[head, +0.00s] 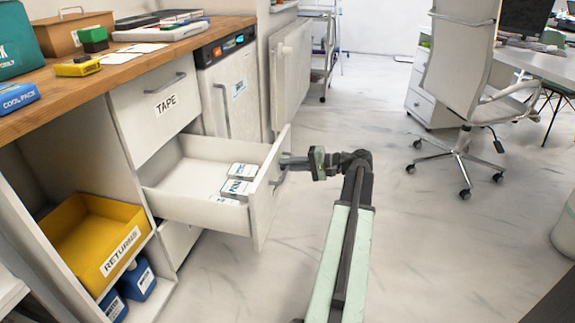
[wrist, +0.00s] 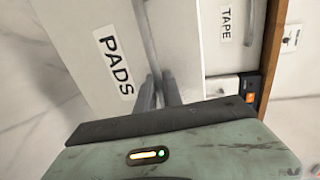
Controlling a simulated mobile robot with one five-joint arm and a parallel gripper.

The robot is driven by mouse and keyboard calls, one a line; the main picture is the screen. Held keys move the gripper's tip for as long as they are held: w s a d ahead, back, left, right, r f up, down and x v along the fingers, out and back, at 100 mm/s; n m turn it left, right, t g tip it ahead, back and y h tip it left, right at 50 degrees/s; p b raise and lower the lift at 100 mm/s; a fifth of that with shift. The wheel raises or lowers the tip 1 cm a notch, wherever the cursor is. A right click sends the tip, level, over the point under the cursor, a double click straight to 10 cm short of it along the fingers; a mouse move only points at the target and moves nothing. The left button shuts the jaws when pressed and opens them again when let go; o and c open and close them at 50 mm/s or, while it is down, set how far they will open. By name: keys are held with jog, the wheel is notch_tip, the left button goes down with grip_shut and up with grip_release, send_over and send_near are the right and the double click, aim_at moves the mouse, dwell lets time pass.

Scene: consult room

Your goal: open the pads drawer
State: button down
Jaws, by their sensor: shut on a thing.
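The pads drawer (head: 201,184) is pulled out of the cabinet below the TAPE drawer (head: 160,104) in the head view. Several small labelled packs (head: 236,186) lie inside it near the front. Its white front with the PADS label (wrist: 115,66) shows in the wrist view. My gripper (head: 287,162) is at the drawer's front and shut on its grey handle (head: 279,180). In the wrist view my gripper's fingers (wrist: 160,92) reach the handle beside the label. The fingertips are partly hidden there.
A yellow RETURNS bin (head: 95,240) sits in the open shelf at left, with blue boxes (head: 137,278) below. The wooden counter (head: 140,60) carries boxes and packs. A white office chair (head: 465,70) stands at right. The floor (head: 430,240) between is clear.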

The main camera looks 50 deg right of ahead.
jog(key=c, duration=1.8)
grip_release()
jog(key=shift+o, duration=0.2)
jog(key=p+v, duration=0.1)
jog(key=v, duration=0.6)
jog(key=shift+s+d+p, duration=0.2)
jog(key=shift+s+p, duration=0.1)
jog(key=shift+s, duration=0.05)
